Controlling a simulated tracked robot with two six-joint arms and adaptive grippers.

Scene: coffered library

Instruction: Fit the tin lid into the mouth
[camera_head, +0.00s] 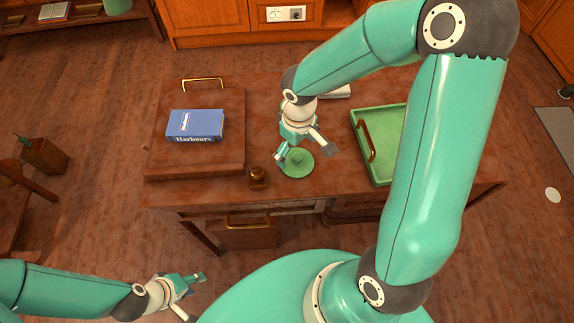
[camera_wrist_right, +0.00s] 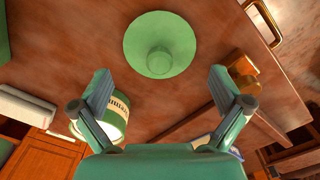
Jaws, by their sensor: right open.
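The green tin lid (camera_head: 297,161), a round disc with a central knob, lies knob up on the desk; it also shows in the right wrist view (camera_wrist_right: 160,45). My right gripper (camera_head: 304,155) is open and empty above the lid, its fingers (camera_wrist_right: 163,88) apart and not touching it. A green tin (camera_wrist_right: 115,112) with a pale label stands partly behind a finger in the right wrist view. In the head view my right wrist seems to hide it, and I cannot clearly see its mouth. My left gripper (camera_head: 191,296) is open and empty, low in front of the desk.
A blue book (camera_head: 195,126) lies on a wooden board (camera_head: 225,100) at the left of the desk (camera_head: 265,110). A small brass-coloured object (camera_head: 258,177) stands left of the lid. A green tray (camera_head: 362,121) with a handle is at right. A pale block (camera_head: 336,91) lies behind.

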